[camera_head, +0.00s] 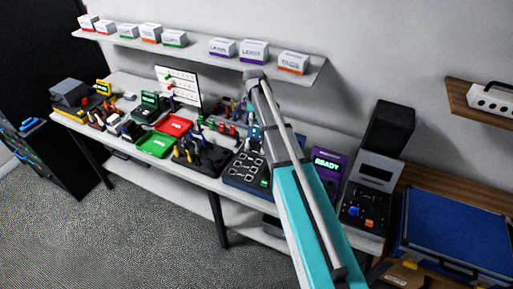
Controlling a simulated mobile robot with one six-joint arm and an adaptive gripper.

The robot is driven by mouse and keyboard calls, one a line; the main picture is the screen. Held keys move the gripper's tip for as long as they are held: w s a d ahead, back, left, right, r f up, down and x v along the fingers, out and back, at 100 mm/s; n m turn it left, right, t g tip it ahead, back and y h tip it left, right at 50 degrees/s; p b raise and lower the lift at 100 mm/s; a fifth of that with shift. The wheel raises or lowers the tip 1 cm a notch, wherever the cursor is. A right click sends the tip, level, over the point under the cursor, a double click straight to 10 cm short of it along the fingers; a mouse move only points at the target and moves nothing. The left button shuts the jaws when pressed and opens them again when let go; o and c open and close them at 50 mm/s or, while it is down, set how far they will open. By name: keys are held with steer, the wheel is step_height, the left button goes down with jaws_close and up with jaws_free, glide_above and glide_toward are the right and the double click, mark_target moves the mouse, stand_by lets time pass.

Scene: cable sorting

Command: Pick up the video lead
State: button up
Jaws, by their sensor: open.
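I cannot pick out the video lead for certain at this size. A dark tray (232,180) on the workbench holds several pale loop shapes that may be coiled leads. My gripper (254,146) seems to hang over the far part of this tray, small and partly hidden by my arm. It is open, and I see nothing held in it. My teal and grey arm crosses the middle of the view and hides part of the bench behind it.
The workbench (205,180) is crowded with a red tray (175,124), a green tray (156,144), hand tools (200,155) and a purple device (327,165) reading READY. A grey machine (370,190) stands at right. A wall shelf (200,48) with several boxes runs above.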

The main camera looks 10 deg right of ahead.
mark_target(255, 139)
steer(key=shift+f+b, duration=4.15)
steer(key=shift+f, duration=0.15)
steer(key=shift+f, duration=0.1)
steer(key=shift+w+d+f+b, duration=0.1)
steer(key=shift+d+f+b, duration=0.05)
steer(key=shift+f+b, duration=2.4)
steer(key=shift+r, duration=0.1)
jaws_close()
